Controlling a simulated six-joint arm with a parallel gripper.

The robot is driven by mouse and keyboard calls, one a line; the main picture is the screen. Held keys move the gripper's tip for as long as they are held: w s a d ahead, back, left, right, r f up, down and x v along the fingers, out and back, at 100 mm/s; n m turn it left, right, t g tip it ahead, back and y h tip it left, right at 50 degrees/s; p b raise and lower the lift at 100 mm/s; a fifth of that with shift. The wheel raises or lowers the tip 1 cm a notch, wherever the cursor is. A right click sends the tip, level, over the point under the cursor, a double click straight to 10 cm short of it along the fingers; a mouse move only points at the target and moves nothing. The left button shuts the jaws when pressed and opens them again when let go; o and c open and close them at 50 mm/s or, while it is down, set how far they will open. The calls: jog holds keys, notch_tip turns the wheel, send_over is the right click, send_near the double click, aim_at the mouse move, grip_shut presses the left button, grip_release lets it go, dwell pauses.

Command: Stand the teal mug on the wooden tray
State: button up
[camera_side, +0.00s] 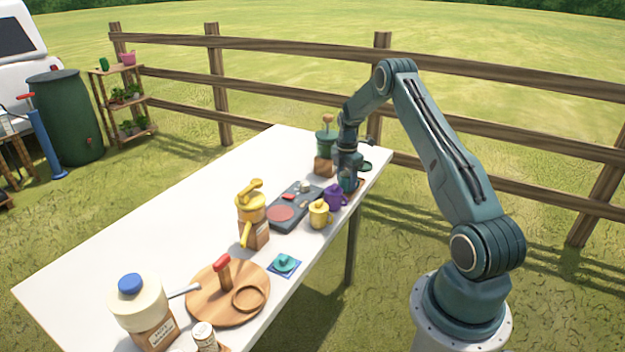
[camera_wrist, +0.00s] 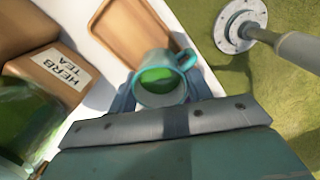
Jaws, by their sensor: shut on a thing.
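The teal mug (camera_wrist: 181,62) is between the fingers of my gripper (camera_wrist: 160,92) in the wrist view, its open top facing the camera and green showing inside. My gripper is shut on it. In the side view the mug (camera_side: 348,185) shows below my gripper (camera_side: 348,176) at the far right part of the table. The wooden tray (camera_wrist: 128,27) is a shallow rectangle just beyond the mug in the wrist view, and the mug covers its near end. In the side view only a brown edge of the tray (camera_side: 360,184) shows. I cannot tell whether the mug touches it.
A herb tea box (camera_wrist: 48,82) and a green jar (camera_wrist: 25,125) stand left of the mug in the wrist view. In the side view a purple pot (camera_side: 335,198), a yellow pot (camera_side: 320,214) and a dark hob (camera_side: 284,213) are close by. The table (camera_side: 150,215) is clear along its left side.

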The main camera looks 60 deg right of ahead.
jog(key=shift+f, duration=0.1)
jog(key=o, duration=1.1)
notch_tip(320, 180, up, 12)
jog(key=shift+w+a+r, duration=0.1)
jog(key=shift+w+a, duration=0.05)
dwell(0.5)
jog(key=shift+r, duration=0.1)
